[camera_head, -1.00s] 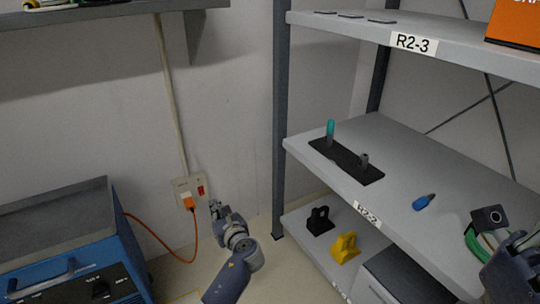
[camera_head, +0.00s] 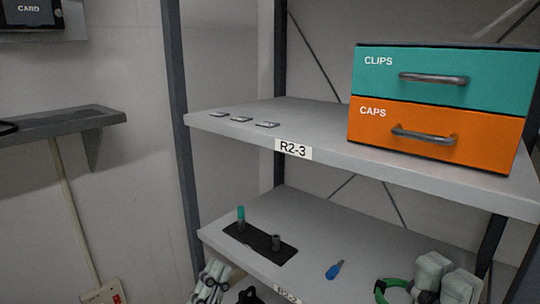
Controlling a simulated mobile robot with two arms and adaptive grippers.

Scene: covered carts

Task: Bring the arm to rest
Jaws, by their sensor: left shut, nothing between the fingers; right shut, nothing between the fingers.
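My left gripper (camera_head: 212,282) shows at the bottom edge, left of the middle, in front of the lower shelf's left end. It is shut with nothing in it. My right gripper (camera_head: 446,279) shows at the bottom right over the lower shelf, beside a green ring-shaped item (camera_head: 391,288). It is shut and empty. The rest of both arms is out of view.
A shelf rack holds teal (camera_head: 450,78) and orange (camera_head: 430,130) drawers on its upper shelf (camera_head: 330,140). Its lower shelf (camera_head: 345,225) bears a black holder (camera_head: 258,243) and a blue-handled tool (camera_head: 335,269). A wall shelf (camera_head: 60,124) is at left.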

